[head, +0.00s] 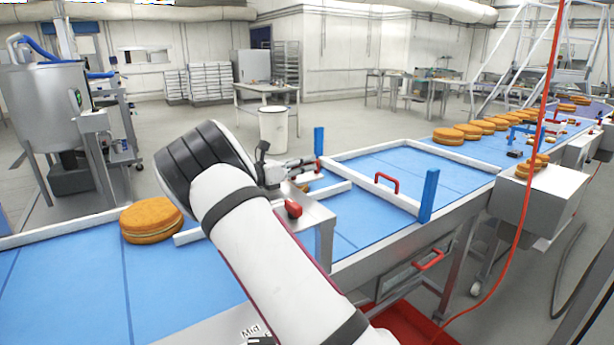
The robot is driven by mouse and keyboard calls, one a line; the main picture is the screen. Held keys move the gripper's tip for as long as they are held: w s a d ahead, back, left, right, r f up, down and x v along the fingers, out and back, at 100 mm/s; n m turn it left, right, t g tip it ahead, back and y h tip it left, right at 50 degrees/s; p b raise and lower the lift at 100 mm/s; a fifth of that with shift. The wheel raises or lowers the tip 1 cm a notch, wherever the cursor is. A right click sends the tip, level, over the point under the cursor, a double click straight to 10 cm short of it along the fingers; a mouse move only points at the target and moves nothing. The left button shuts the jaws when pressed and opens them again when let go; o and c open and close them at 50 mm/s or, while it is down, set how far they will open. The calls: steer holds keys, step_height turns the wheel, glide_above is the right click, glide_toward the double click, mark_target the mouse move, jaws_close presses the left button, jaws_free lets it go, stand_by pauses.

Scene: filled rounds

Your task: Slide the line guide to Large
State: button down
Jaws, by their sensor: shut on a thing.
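My gripper (300,168) is beyond my white arm, over the blue conveyor, with its fingertips at a small red handle (319,166) beside a blue post (319,141). It is shut on this handle, which seems to belong to the line guide; the contact is small and partly hidden. A white guide rail (335,189) runs below the gripper and passes behind my arm. A red knob (293,209) sits on a metal bracket nearby. Lettering (256,332) on the near conveyor edge is partly covered by my arm; I cannot read a "Large" mark.
A filled orange round (151,220) lies on the belt at left, against the rail's end. A white frame (376,196) with a red handle (387,183) and blue post (429,195) stands right. Several rounds (470,131) sit farther along. A red cable (530,165) hangs at right.

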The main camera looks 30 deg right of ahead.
steer(key=shift+w+b, duration=0.75)
steer(key=shift+w, duration=0.25)
steer(key=c, duration=1.6)
jaws_free()
steer(key=shift+r, duration=0.1)
steer(key=shift+a, duration=0.1)
steer(key=a, duration=1.2)
steer(key=shift+s+f, duration=0.25)
